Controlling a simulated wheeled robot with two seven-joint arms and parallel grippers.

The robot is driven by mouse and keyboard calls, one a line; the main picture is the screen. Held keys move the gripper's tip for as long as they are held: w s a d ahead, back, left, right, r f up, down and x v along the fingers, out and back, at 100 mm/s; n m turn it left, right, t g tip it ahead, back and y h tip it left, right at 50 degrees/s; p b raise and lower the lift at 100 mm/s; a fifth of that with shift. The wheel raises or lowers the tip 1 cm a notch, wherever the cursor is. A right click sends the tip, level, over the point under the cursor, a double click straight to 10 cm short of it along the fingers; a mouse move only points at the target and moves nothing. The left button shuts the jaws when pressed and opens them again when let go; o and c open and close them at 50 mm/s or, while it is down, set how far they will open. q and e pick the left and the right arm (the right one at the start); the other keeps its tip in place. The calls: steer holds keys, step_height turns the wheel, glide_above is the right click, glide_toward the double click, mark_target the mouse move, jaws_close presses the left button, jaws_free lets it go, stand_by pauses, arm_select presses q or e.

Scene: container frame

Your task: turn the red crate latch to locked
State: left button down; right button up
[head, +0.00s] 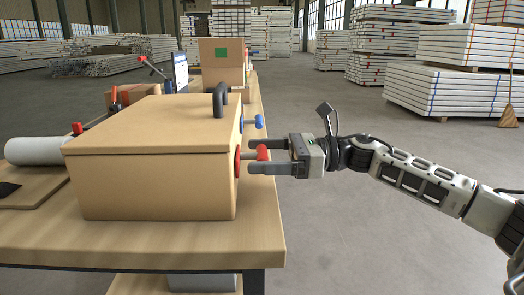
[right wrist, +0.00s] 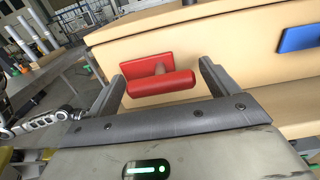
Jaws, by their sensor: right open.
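The tan crate (head: 155,165) stands on a wooden table, with a dark handle on its lid. The red crate latch (head: 263,153) sticks out from the crate's right side. My right gripper (head: 251,157) is open, its fingers on either side of the latch. In the right wrist view, the red latch (right wrist: 160,84) shows as a bar in front of a red plate, lying nearly level in that picture between the two fingers. I see a gap on both sides and cannot tell whether a finger touches it. My left gripper is not in view.
A blue latch (head: 254,121) sits farther back on the same side of the crate. The wooden table (head: 180,240) also bears a white roll (head: 36,151) and more boxes (head: 222,62) behind. The floor right of the table is clear around my right arm.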

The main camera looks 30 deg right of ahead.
steer(key=shift+a, duration=0.15)
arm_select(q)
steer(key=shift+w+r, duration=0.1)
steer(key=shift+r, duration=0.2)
arm_select(e)
steer(key=shift+c, duration=0.4)
steer(key=c, duration=0.8)
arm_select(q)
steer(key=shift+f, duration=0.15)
arm_select(e)
steer(key=shift+c, duration=0.2)
